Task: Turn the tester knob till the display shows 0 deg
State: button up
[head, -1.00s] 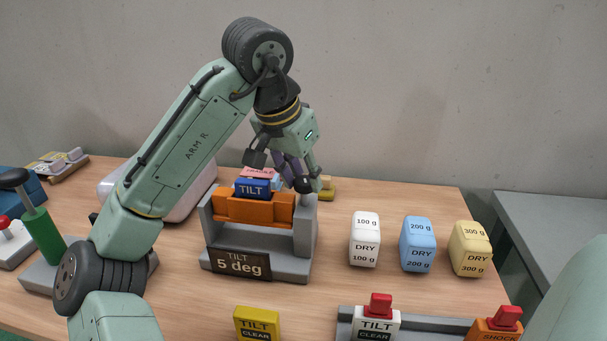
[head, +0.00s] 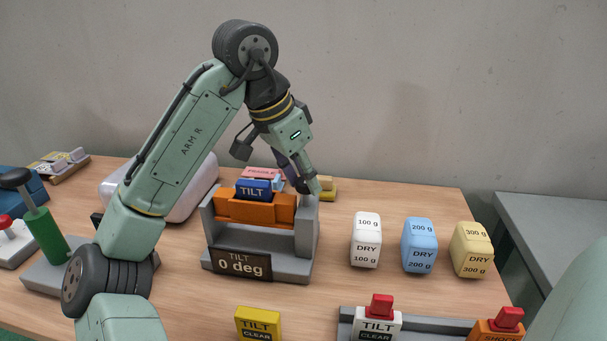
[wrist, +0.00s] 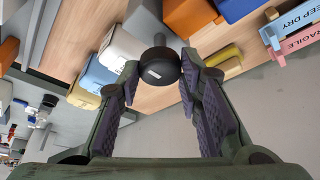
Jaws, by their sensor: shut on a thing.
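The tilt tester (head: 262,265) stands on the table, and its dark display (head: 241,264) reads "TILT 0 deg". An orange cradle (head: 235,208) in it holds a blue block marked TILT (head: 254,188). The cradle looks about level. The black round knob (wrist: 160,68) with a pale mark on its face sits between my fingertips in the wrist view. My gripper (head: 301,182) is shut on the knob at the tester's right upright. In the head view my fingers hide most of the knob.
White (head: 366,240), blue (head: 419,245) and yellow (head: 472,250) DRY weights stand to the right. A yellow TILT CLEAR block (head: 258,324) and red-topped stamps (head: 377,325) are at the front. A green-handled device (head: 50,237) is at the left.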

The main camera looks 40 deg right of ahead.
jog(key=o, duration=1.1)
jog(key=v, duration=1.2)
jog(key=shift+w+d, duration=0.1)
